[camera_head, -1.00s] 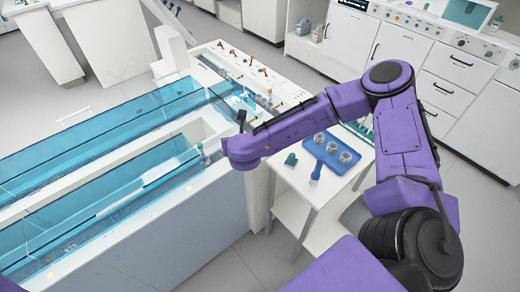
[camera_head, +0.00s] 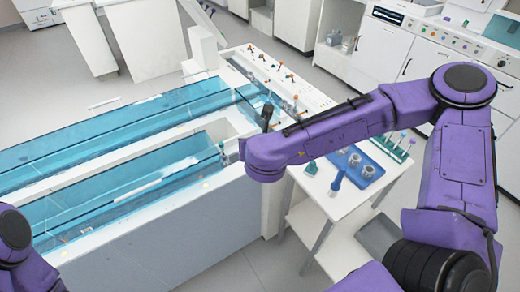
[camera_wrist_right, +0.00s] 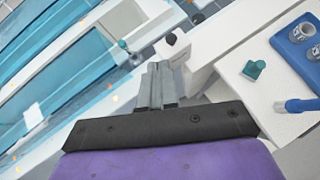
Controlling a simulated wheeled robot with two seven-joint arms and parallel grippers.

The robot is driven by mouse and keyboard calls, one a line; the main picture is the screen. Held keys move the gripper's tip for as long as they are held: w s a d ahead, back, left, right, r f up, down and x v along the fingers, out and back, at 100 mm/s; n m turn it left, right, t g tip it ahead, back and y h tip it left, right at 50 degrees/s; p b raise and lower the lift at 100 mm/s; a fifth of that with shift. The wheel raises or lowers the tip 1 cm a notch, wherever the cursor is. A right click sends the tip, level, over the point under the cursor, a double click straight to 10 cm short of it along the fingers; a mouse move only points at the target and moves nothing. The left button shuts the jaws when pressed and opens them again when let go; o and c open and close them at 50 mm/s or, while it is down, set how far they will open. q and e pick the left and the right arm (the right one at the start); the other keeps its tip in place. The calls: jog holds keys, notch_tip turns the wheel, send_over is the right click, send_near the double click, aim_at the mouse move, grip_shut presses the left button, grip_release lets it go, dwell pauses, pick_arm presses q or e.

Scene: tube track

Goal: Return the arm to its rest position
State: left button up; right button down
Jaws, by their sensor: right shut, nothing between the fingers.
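My right arm (camera_head: 330,135) reaches in from the right, bent at the elbow, with its wrist between the blue tanks and the small side table. The right gripper (camera_wrist_right: 157,68) shows in the right wrist view: its two grey fingers are together with nothing between them. In the head view the wrist hides these fingers. A purple part of my left arm (camera_head: 18,255) shows at the lower left edge; its gripper is out of frame. A teal-capped tube (camera_head: 221,150) stands at the near tank's right end, left of my right wrist. It also shows in the right wrist view (camera_wrist_right: 122,44).
Two long blue tanks (camera_head: 120,180) fill the left. The white side table (camera_head: 325,210) holds a blue tray (camera_head: 377,172) with grey cups, a teal block (camera_head: 311,168), a blue-handled item (camera_head: 337,181) and a rack (camera_head: 402,147), partly behind my arm. Open floor lies beyond.

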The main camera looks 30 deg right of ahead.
jog(key=s+a+f+n+g+y, duration=0.1)
jog(key=s+f+n, duration=0.4)
jog(key=f+n, duration=0.55)
jog(key=s+a+f+n+g+y, duration=0.1)
jog(key=s+f+n, duration=0.55)
jog(key=n, duration=0.65)
pick_arm(q)
jog(key=shift+s+a+f+b, duration=0.1)
jog(key=shift+f+b, duration=0.75)
jog(key=shift+f, duration=0.1)
pick_arm(e)
jog(key=s+d+f+n+g+h, duration=0.1)
jog(key=s+d+f+n+g, duration=0.1)
jog(key=s+d+f+n, duration=0.3)
jog(key=s+d+f+n+g+h, duration=0.1)
jog(key=s+d+f+n+g, duration=0.1)
jog(key=s+d+f+n, duration=0.3)
jog(key=s+f, duration=0.3)
jog(key=s, duration=0.3)
jog(key=shift+s+d+g, duration=0.3)
jog(key=shift+d, duration=0.05)
pick_arm(q)
jog(key=shift+c, duration=0.3)
pick_arm(e)
jog(key=shift+f, duration=0.1)
